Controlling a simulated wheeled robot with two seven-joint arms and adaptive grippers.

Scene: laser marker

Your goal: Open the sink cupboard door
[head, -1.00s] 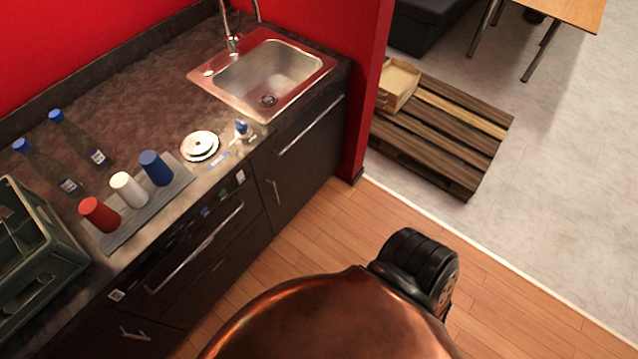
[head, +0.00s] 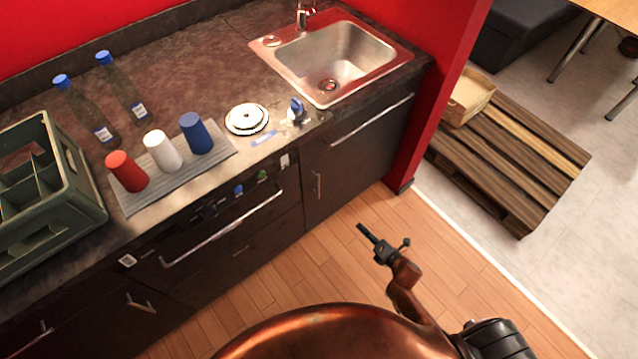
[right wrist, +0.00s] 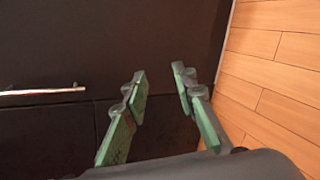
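The sink cupboard door (head: 345,165) is the dark front below the sink (head: 330,62). It looks closed, with a short upright metal handle (head: 317,185) near its left edge. My right gripper (head: 383,238) is over the wood floor, right of and apart from that handle in the head view. In the right wrist view my right gripper (right wrist: 158,77) has its green fingers apart with nothing between them. A dark front (right wrist: 110,40) with a metal bar handle (right wrist: 43,91) lies beyond; I cannot tell which handle it is. My left gripper is not in view.
A long bar (head: 370,118) runs below the sink's front edge. The oven handle (head: 220,230) is to the left. A red wall (head: 430,100) ends the counter, with a wooden pallet (head: 510,155) beyond. The wood floor (head: 330,265) before the cupboard is clear apart from my arm.

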